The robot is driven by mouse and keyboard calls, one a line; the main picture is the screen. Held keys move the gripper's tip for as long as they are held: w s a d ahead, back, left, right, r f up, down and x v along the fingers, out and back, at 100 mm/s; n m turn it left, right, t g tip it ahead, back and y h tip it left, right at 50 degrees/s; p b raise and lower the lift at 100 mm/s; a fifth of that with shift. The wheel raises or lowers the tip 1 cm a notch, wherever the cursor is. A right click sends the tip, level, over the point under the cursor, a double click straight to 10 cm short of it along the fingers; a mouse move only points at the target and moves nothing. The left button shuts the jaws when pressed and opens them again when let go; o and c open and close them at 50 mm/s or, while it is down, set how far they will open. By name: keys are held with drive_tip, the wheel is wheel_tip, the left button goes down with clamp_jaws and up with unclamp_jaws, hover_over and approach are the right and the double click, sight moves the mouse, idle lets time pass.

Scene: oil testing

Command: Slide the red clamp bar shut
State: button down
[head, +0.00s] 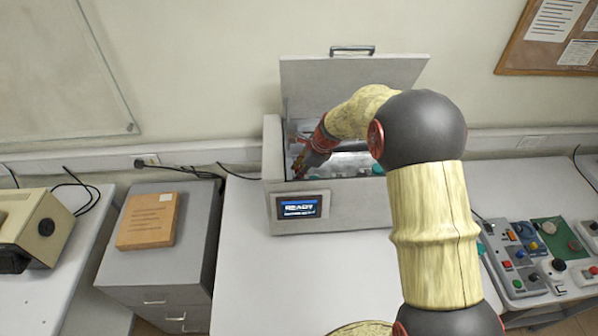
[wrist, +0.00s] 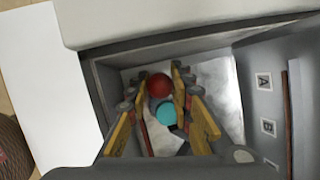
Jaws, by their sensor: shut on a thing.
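My gripper (head: 299,163) reaches inside the open grey machine (head: 350,207). In the wrist view my gripper's yellow fingers (wrist: 160,76) stand on either side of a round red knob (wrist: 159,86), and the jaws are closed on it. The knob appears to be part of the red clamp bar, but the rest of the bar is hidden by the fingers and the wrist. A teal round cap (wrist: 166,113) shows just below the knob, between the fingers. In the head view my arm hides much of the machine's inside.
The machine's lid (head: 345,72) stands raised at the back. Its side walls enclose my gripper closely. A wall panel with letter labels (wrist: 264,81) lies to the right in the wrist view. Its front screen (head: 300,207) reads READY. The white bench in front is clear.

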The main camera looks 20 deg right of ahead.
drive_tip(key=shift+w+d+r, duration=0.1)
drive_tip(key=shift+w+d, duration=0.05)
drive_tip(key=shift+w, duration=0.45)
drive_tip(key=shift+w+d+r, duration=0.1)
drive_tip(key=shift+w, duration=0.5)
drive_tip(key=c, duration=2)
unclamp_jaws()
drive_tip(key=o, duration=0.4)
drive_tip(key=shift+w+f, duration=0.1)
drive_tip(key=shift+o, duration=0.2)
drive_tip(key=v, duration=1.2)
